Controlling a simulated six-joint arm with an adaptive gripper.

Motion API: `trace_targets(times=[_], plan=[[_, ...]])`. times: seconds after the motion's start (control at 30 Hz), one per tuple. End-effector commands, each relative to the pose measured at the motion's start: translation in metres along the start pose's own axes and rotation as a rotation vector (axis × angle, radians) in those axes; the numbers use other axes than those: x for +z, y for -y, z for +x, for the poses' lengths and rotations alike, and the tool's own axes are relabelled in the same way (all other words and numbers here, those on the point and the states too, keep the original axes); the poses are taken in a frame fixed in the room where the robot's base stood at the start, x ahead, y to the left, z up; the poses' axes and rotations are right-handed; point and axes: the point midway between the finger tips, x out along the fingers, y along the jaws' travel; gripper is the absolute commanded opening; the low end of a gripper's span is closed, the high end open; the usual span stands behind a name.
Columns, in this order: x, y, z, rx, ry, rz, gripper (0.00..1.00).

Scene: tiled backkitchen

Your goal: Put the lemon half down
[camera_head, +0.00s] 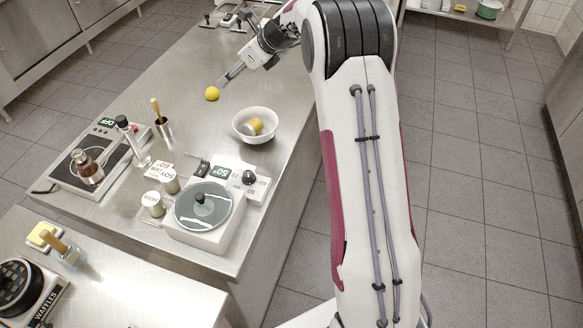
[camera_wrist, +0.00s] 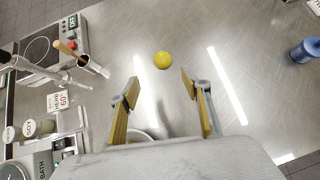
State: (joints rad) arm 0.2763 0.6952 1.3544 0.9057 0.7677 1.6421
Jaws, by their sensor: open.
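The lemon half (camera_head: 212,93) shows as a small yellow round on the bare steel counter (camera_head: 185,78). In the wrist view the lemon half (camera_wrist: 162,60) lies just beyond my fingertips, roughly centred between them. My gripper (camera_head: 223,80) is beside it in the head view, low over the counter. In the wrist view my gripper (camera_wrist: 160,84) has its two yellow-padded fingers wide apart with nothing between them. A gap of bare steel shows between the fingers and the lemon half. I cannot tell which way its cut face points.
A white bowl (camera_head: 268,136) holding a yellowish item stands closer to the camera. A hotplate (camera_head: 62,170), a metal cup (camera_head: 165,127) with a wooden handle, and a round-topped device (camera_head: 186,226) stand leftward and nearer. A blue object (camera_wrist: 304,50) is at the wrist view's right.

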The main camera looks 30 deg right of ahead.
Motion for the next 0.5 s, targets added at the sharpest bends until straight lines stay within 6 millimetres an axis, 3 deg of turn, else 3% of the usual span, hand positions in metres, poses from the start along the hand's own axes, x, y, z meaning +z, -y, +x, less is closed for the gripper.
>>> trace_targets(times=[0.23,0.5], plan=[[0.012,-0.028,-0.03,0.006,-0.026,-0.172,0.48],[0.02,-0.075,-0.077,0.024,-0.074,-0.463,0.48]])
